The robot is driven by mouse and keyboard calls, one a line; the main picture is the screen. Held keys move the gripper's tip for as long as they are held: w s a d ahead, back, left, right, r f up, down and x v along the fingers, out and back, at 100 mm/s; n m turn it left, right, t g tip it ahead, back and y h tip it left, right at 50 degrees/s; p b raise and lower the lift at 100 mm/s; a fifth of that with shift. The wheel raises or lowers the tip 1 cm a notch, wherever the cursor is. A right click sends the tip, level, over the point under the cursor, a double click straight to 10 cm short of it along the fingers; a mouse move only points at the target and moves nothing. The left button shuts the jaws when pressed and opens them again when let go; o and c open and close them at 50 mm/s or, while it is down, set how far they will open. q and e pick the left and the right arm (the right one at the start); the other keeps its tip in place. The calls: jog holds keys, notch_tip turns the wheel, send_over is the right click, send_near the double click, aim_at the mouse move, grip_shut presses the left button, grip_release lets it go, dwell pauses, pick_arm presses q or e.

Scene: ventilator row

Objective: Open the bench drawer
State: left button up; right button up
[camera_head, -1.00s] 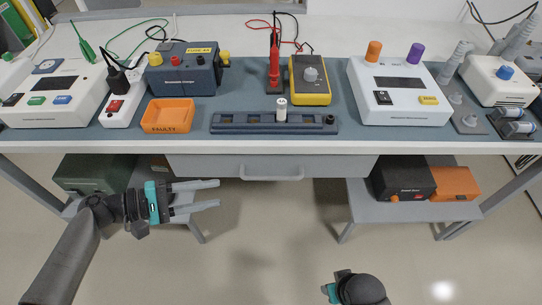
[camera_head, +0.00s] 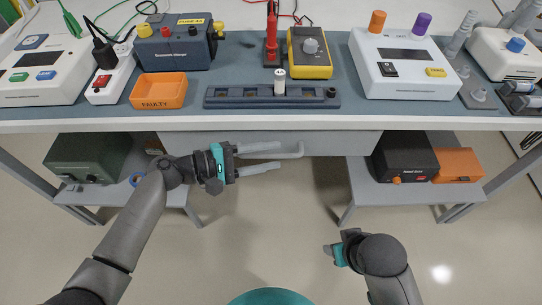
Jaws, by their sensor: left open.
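The bench drawer (camera_head: 340,143) is a grey front under the bench top, and it looks shut. Its bar handle (camera_head: 296,152) shows at the middle of the front; the left part of the handle is partly hidden by my gripper. My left gripper (camera_head: 276,157) is open, its two grey fingers pointing right, one above the other in the picture, at the left end of the handle. I cannot tell whether the fingers touch the handle. My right gripper (camera_head: 333,254) hangs low over the floor, well away from the drawer; its fingers are hidden.
The bench top (camera_head: 230,72) above holds an orange tray (camera_head: 158,91), a dark battery rail (camera_head: 240,97), a yellow meter (camera_head: 310,55) and white devices. Low shelves with a green box (camera_head: 88,158) and a dark box (camera_head: 404,157) flank the drawer. The floor between is clear.

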pick_arm(q)
jog(key=shift+w+d, duration=0.15)
jog(key=shift+d, duration=0.25)
grip_shut()
dwell(1.3)
